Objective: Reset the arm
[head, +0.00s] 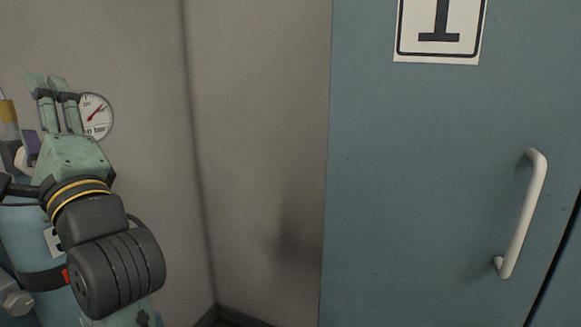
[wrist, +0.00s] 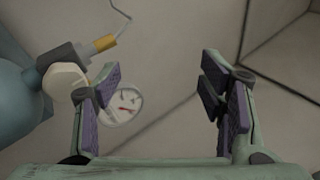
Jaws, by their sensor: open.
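My gripper (head: 55,92) is at the left of the head view, raised with its fingers pointing up, in front of a round white gauge. In the wrist view my gripper (wrist: 165,100) is open, with its purple-padded fingers wide apart and nothing between the pads. The gauge (head: 97,116) has a red needle and is partly hidden behind the fingers. It also shows in the wrist view (wrist: 122,106), beyond the left finger.
A blue cylinder (head: 25,235) with a dark strap stands at the lower left, close to my arm. A blue door (head: 430,170) with a white handle (head: 522,215) and a number sign (head: 440,30) fills the right. The grey wall (head: 260,120) between is bare.

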